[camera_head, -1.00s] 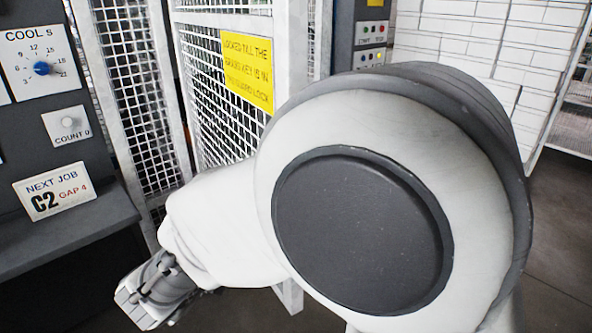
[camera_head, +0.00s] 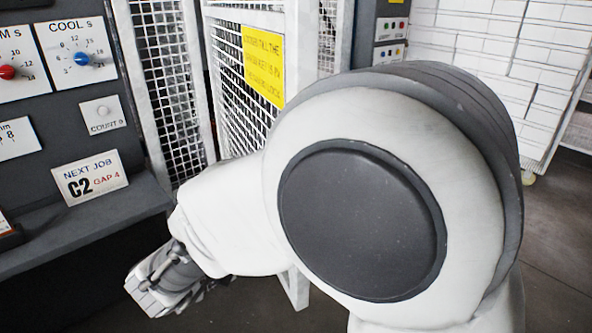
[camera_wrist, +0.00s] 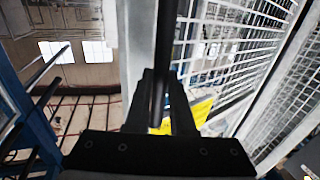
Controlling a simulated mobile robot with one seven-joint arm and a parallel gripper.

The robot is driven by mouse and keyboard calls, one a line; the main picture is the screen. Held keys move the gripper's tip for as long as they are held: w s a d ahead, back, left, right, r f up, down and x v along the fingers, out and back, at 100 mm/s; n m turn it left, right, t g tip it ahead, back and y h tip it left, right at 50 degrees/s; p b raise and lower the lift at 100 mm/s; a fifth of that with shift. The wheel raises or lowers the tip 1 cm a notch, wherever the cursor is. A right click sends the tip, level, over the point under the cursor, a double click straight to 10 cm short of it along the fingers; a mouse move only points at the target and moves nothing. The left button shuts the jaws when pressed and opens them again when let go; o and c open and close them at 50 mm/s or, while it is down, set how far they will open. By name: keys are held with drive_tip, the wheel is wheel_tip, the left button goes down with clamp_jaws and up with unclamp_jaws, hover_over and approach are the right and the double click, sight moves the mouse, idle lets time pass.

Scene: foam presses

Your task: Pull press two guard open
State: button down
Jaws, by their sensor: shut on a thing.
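The guard (camera_head: 232,95) is a white-framed wire-mesh gate with a yellow sign (camera_head: 264,68) on it, left of centre in the head view. In the wrist view its mesh (camera_wrist: 235,45) fills the right side, and part of the yellow sign (camera_wrist: 200,112) shows behind the fingers. A dark upright bar, the handle (camera_wrist: 166,45), runs down between the fingers of my gripper (camera_wrist: 160,103), which is shut on it. In the head view my own arm covers the lower guard and the handle. Whether the guard stands ajar is hard to tell.
A dark control panel (camera_head: 60,115) with dials and a "NEXT JOB C2 GAP 4" card (camera_head: 90,177) stands at the left, its ledge jutting out. A fixed mesh panel (camera_head: 170,90) is beside it. White stacked blocks (camera_head: 490,60) stand at the back right. Floor (camera_head: 560,230) at right is clear.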

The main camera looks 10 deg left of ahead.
drive_tip(key=shift+a+r, duration=0.15)
drive_tip(key=shift+a, duration=0.05)
drive_tip(key=c, duration=0.8)
unclamp_jaws()
drive_tip(key=shift+w, duration=0.2)
drive_tip(key=shift+o, duration=0.2)
drive_tip(key=shift+s, duration=0.1)
drive_tip(key=v, duration=1.7)
drive_tip(key=shift+s+b, duration=0.15)
drive_tip(key=shift+b, duration=0.3)
